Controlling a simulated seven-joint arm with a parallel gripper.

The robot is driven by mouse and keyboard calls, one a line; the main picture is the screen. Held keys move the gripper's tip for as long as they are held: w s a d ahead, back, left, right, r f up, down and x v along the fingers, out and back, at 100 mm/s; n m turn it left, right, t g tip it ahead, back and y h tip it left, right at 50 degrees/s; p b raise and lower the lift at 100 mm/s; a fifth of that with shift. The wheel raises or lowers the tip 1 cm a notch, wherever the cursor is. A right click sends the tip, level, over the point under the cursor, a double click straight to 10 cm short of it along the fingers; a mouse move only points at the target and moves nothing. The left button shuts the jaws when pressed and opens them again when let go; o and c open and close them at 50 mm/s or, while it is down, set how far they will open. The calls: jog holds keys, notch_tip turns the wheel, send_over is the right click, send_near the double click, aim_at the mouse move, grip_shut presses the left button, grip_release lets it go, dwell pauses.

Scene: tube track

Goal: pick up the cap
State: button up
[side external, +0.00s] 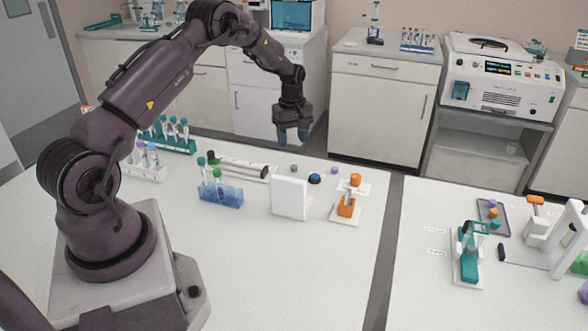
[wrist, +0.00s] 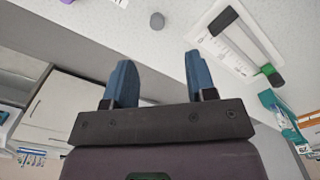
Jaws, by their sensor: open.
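Several small caps lie on the white bench: a grey one (side external: 293,168), a blue one (side external: 314,179) and a purple one (side external: 334,170). I cannot tell which is the task's cap. An orange cap (side external: 355,180) sits by a small white stand with an orange block. My gripper (side external: 292,135) hangs above the bench's far edge, apart from the caps. In the wrist view, my gripper (wrist: 160,65) has its two blue fingers spread and nothing between them. A grey round cap (wrist: 157,21) lies beyond them, and a purple piece (wrist: 67,1) is cut off at the top.
A white upright block (side external: 290,197) stands close to the caps. A blue rack (side external: 220,193) with tubes and a long white holder (side external: 238,167) are to its left. A gap (side external: 385,250) separates this bench from the right one. The bench front is clear.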

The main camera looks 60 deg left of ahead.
aim_at(294, 166)
jog(key=f, duration=0.8)
jog(key=shift+w+d+f, duration=0.15)
jog(key=shift+d+f, duration=0.05)
jog(key=shift+f, duration=0.2)
jog(key=c, duration=0.8)
